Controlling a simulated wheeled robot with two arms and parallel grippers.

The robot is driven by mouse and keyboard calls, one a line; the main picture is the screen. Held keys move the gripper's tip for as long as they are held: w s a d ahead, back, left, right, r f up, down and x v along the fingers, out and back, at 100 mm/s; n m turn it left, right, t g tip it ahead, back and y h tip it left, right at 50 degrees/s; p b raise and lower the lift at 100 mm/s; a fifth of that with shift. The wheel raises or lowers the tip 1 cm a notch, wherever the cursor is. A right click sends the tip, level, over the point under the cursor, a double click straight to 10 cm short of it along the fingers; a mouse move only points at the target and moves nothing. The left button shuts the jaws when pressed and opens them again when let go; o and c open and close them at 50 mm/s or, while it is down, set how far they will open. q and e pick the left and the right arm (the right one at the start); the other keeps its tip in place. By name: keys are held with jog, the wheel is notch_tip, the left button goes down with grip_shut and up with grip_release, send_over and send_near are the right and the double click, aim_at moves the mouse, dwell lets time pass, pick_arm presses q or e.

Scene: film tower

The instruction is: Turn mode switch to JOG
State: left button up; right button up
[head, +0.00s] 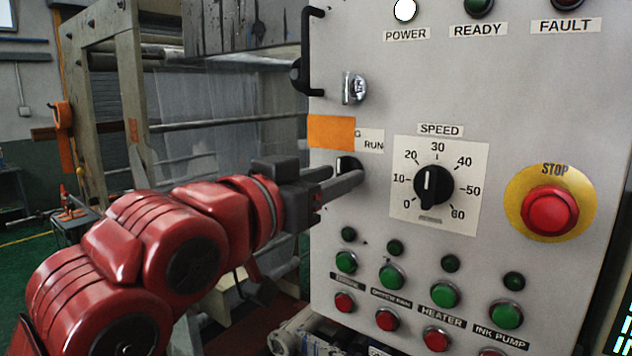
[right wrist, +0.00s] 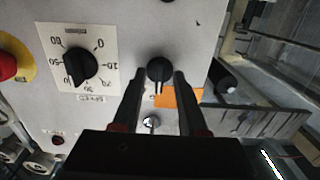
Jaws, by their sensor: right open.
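The mode switch is a black knob (head: 346,163) on the grey panel, partly hidden by my fingers in the head view. The right wrist view, which looks upside down, shows the knob (right wrist: 159,68) whole, with a pale pointer line toward the label side. The label (head: 370,143) above it reads RUN, with a G at its left edge; an orange patch (head: 331,133) covers the rest. My right gripper (head: 345,180) is open, its fingers on either side of the knob in the right wrist view (right wrist: 159,76). I cannot tell whether they touch it. My left gripper is out of view.
A SPEED dial (head: 432,186) sits right of the switch, and a red STOP button (head: 549,211) farther right. A key lock (head: 354,88) and a black handle (head: 312,50) are above. Several green and red buttons (head: 445,295) are below.

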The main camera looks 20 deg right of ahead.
jog(key=shift+s+a+r+p, duration=0.2)
jog(key=shift+a+p, duration=0.1)
jog(key=shift+p, duration=0.1)
jog(key=p+v, duration=1)
jog(key=v, duration=0.6)
jog(key=shift+s+a+f, duration=0.25)
jog(key=shift+a, duration=0.05)
